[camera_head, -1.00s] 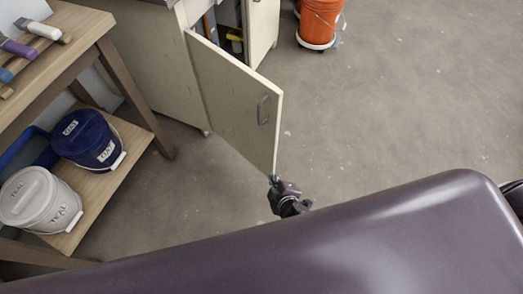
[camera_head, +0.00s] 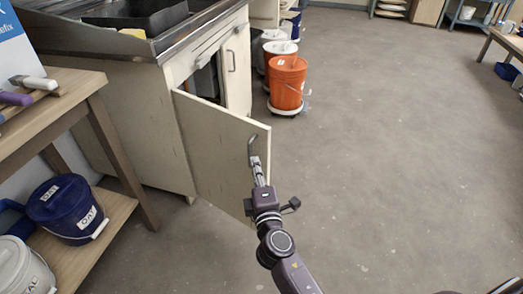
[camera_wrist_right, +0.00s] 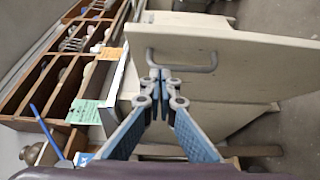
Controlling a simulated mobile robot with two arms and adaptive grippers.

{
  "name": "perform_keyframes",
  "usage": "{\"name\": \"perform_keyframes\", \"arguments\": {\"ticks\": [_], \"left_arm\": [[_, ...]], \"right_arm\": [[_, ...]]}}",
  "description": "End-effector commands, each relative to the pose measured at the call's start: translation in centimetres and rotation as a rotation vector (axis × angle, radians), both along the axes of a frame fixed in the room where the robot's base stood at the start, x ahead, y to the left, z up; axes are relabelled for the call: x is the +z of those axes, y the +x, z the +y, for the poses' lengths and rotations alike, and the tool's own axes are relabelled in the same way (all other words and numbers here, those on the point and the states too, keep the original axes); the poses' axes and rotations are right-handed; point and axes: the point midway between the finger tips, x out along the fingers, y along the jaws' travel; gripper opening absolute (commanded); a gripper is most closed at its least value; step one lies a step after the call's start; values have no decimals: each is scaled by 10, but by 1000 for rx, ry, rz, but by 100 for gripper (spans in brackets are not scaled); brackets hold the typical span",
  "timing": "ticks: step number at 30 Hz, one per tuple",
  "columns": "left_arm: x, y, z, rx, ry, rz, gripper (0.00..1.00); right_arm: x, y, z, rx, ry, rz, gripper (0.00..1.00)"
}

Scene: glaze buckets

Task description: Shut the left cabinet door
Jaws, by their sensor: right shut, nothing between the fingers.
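The left cabinet door (camera_head: 215,150) of the sink cabinet stands open, swung outward toward me. Its dark bar handle (camera_head: 252,148) is near the free edge. The door also shows in the right wrist view (camera_wrist_right: 250,62), with its handle (camera_wrist_right: 205,68) across the middle. My right gripper (camera_head: 257,163) is in front of the door's outer face, fingertips at the handle. In the right wrist view the right gripper's fingertips (camera_wrist_right: 160,74) are closed together and empty, at the handle bar. Whether they touch it is unclear. My left gripper is not in view.
The right cabinet door (camera_head: 236,70) looks closed. An orange bucket (camera_head: 288,85) stands on a dolly beyond it. A wooden shelf (camera_head: 95,85) with blue and white buckets is at left. The floor (camera_head: 390,150) to the right is clear.

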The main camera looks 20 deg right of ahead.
Motion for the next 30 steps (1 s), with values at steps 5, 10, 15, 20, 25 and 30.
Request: {"name": "perform_keyframes", "arguments": {"ticks": [5,10,15,20,25,30], "left_arm": [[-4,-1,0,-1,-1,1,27],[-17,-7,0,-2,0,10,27],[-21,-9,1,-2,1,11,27],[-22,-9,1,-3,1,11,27],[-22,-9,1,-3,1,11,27],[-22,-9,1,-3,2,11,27]], "right_arm": [[1,37,-6,-1,-1,-2,0],[0,49,-28,-1,-2,1,0],[-1,55,-35,1,0,1,0],[-1,56,-37,0,1,1,0],[-1,56,-37,0,1,1,0],[-1,57,-40,7,-1,1,0]]}}
